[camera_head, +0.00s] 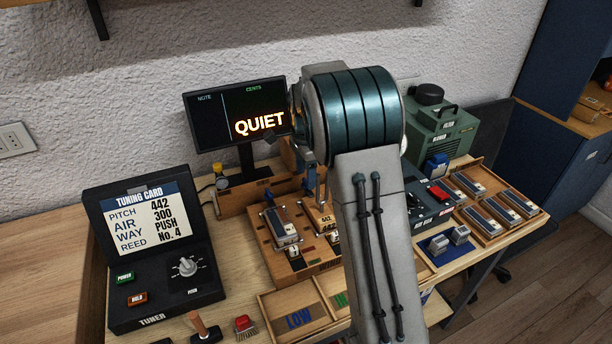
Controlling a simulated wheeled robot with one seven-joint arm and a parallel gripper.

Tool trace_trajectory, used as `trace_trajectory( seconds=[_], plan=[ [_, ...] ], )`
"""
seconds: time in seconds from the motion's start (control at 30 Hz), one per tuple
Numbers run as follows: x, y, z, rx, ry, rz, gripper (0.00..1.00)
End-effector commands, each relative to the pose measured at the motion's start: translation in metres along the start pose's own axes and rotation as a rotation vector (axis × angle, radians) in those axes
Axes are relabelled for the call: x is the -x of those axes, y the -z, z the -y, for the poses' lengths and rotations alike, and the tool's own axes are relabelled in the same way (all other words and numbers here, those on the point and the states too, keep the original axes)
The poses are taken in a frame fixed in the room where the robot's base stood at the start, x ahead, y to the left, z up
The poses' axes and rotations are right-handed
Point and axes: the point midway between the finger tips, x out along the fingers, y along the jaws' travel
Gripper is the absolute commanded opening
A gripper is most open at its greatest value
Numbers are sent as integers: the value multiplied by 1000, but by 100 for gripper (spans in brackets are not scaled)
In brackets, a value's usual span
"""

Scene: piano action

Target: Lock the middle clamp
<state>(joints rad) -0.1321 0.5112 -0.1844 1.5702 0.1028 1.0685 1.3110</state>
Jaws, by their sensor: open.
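A wooden reed fixture (262,243) stands on the bench in the middle. A metal-topped reed block (281,226) sits on its left part, and a label partly reading 442 (326,222) is to the right. A small blue part, perhaps a clamp lever (269,196), stands at the fixture's back left. The middle clamp cannot be made out clearly, as my arm covers that area. My gripper (313,186) is open over the back of the fixture, mostly hidden by my wrist; only a bit of its fingers shows. I cannot tell whether it touches anything.
A screen (236,114) reading QUIET stands behind the fixture. The tuner box with its tuning card (150,250) is at left. A green blower (440,130), a control box (432,206) and a tray of reed blocks (478,232) are at right. Labelled bins (272,309) are in front.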

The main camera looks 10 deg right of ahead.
Motion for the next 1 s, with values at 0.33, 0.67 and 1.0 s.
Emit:
trace_trajectory(
  seconds=[0.33,0.67,1.0],
  plan=[
    [78,0,1,0,6,-1,53],
    [122,0,0,-1,2,0,53],
    [125,0,0,-1,1,0,53]
  ],
)
